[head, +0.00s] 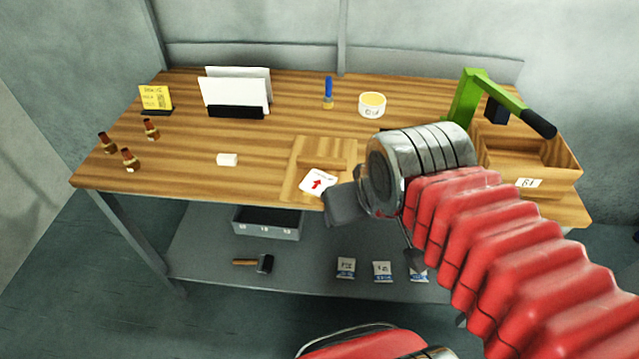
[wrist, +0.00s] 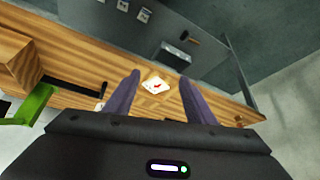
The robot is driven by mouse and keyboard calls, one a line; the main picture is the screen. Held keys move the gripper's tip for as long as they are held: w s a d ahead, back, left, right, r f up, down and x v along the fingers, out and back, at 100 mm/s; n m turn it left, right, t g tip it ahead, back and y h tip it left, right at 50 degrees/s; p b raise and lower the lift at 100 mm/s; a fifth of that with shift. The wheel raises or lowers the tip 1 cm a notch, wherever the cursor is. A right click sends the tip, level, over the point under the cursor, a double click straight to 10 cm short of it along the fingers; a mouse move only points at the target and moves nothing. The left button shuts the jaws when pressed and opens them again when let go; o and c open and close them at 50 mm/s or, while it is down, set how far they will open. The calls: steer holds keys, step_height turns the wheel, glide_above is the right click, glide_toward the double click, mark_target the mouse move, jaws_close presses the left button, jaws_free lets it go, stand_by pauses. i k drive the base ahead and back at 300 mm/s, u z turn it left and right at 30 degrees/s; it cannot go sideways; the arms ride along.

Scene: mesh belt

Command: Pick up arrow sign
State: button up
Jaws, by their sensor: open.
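The arrow sign (head: 318,182) is a small white square with a red arrow. It lies at the front edge of a wooden board on the workbench in the head view. It also shows in the wrist view (wrist: 157,86), beyond and between my fingertips. My gripper (head: 343,203) is just right of the sign in the head view, its fingers partly hidden behind the wrist housing. In the wrist view my gripper (wrist: 160,78) has its two dark fingers spread wide with nothing between them. It appears apart from the sign.
The wooden board (head: 297,180) lies on the workbench (head: 200,180). A white block (head: 227,160), small bottles (head: 130,160), a white cup (head: 372,104) and a blue marker (head: 328,92) stand around. A wooden crate (head: 560,175) and green lever press (head: 466,100) are at right. A lower shelf holds a grey bin (head: 266,228).

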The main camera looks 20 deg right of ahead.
mark_target(316, 182)
steer(key=u, duration=0.2)
steer(key=k, duration=0.55)
steer(key=u, duration=0.55)
steer(key=k, duration=0.8)
steer(key=u, duration=0.8)
steer(key=i, duration=0.75)
steer(key=u, duration=0.45)
steer(key=i, duration=0.75)
steer(key=z, duration=0.15)
